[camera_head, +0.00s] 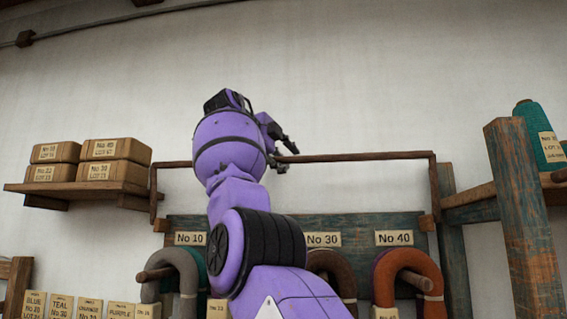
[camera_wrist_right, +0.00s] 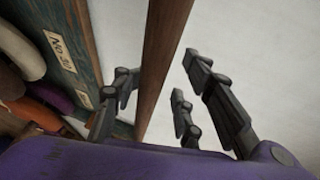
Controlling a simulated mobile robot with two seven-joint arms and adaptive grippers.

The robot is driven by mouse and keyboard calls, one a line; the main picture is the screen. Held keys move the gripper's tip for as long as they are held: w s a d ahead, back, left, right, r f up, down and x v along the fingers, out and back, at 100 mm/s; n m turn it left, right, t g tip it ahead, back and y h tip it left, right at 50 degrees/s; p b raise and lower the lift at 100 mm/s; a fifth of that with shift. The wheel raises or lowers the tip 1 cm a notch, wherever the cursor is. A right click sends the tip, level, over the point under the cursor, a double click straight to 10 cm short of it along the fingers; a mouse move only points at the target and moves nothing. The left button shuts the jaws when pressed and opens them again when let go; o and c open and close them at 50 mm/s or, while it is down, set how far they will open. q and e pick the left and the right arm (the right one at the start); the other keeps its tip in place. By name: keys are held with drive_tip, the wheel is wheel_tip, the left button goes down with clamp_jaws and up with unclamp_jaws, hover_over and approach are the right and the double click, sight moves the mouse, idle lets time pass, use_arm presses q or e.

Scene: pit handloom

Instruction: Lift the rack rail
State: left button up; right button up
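The rack rail (camera_head: 360,157) is a thin brown bar. It runs level across the wall above the peg board, with an upright arm down at each end. My right gripper (camera_head: 284,152) is at the rail, near its middle. In the right wrist view the rail (camera_wrist_right: 164,50) passes between the spread fingers of my right gripper (camera_wrist_right: 158,92). One finger is on the left of the rail and two are on the right, with gaps showing. My purple right arm hides part of the rail in the head view. My left gripper is not in view.
Below the rail, a worn teal board (camera_head: 355,224) carries number labels and pegs with yarn hanks (camera_head: 408,262). A shelf with boxes (camera_head: 115,150) is on the left. A wooden post (camera_head: 520,220) and a teal yarn cone (camera_head: 538,130) stand right. The wall above the rail is clear.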

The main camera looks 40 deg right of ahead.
drive_tip(key=shift+w+d+f, duration=0.1)
drive_tip(key=shift+d+f, duration=0.05)
drive_tip(key=shift+f, duration=0.1)
drive_tip(key=v, duration=1.2)
drive_tip(key=shift+r, duration=0.1)
